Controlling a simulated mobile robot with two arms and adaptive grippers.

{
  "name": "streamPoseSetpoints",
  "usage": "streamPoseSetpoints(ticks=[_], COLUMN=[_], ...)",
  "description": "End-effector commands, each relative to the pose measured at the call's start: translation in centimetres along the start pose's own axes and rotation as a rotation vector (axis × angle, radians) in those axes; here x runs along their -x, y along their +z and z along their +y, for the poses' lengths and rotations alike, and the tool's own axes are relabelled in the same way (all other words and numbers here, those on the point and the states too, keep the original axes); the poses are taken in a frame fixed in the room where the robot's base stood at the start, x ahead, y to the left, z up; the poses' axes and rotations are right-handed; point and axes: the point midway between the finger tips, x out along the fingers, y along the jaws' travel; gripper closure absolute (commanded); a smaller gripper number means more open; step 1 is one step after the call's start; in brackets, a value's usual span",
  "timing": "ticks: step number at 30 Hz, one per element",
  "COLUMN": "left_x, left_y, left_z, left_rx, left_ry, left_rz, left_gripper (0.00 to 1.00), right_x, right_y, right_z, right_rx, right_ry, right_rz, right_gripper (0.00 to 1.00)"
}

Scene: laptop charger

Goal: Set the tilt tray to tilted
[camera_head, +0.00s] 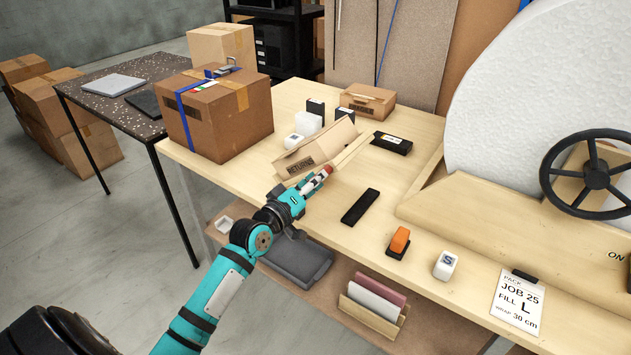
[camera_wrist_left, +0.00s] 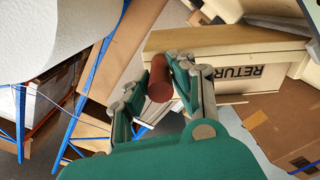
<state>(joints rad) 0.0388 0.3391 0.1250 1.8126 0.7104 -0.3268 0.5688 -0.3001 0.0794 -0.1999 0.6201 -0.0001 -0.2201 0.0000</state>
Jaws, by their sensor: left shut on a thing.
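The tilt tray (camera_head: 325,143) is a light wooden tray with RETURNS on its front, near the left middle of the workbench. It also shows in the left wrist view (camera_wrist_left: 215,65), behind my fingers. I cannot tell its exact angle. My left gripper (camera_head: 321,177) is at the tray's front right corner. In the left wrist view, my left gripper (camera_wrist_left: 161,80) is shut on a reddish-brown round handle (camera_wrist_left: 158,78). The handle's red end (camera_head: 328,169) shows between the fingers in the head view. Its joint with the tray is hidden. My right gripper is out of view.
A large strapped carton (camera_head: 215,120) stands left of the tray. A small carton (camera_head: 368,100) and a black box (camera_head: 392,143) lie behind and right. A black strip (camera_head: 360,206), an orange-topped stamp (camera_head: 399,240) and a white block (camera_head: 445,264) lie toward the front right.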

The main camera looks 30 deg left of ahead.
Motion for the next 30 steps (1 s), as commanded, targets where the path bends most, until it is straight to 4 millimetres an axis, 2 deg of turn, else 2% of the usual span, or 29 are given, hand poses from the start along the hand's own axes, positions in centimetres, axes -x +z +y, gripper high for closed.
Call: streamPoseSetpoints(ticks=[1,2,7,23,26,30], left_x=[0.0,0.0,0.0,0.1,0.8,3.2], left_y=[-0.5,-0.5,-0.4,0.0,0.1,0.1], left_z=[0.3,0.3,0.2,-0.1,-0.2,-0.3], left_rx=[-0.004,-0.004,-0.004,-0.002,-0.002,-0.004], left_ry=[0.007,0.007,0.004,-0.001,-0.003,-0.005], left_rz=[0.011,0.011,0.009,0.001,-0.001,-0.002], left_gripper=[1.0,0.76,0.54,0.54,0.54,0.54], right_x=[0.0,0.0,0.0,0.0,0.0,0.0], right_y=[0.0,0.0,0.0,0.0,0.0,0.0], right_z=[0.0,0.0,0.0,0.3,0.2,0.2], right_rx=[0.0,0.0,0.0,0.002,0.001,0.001], right_ry=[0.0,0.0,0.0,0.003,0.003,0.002], right_rz=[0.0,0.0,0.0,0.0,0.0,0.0], right_gripper=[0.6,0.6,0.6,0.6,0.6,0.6])
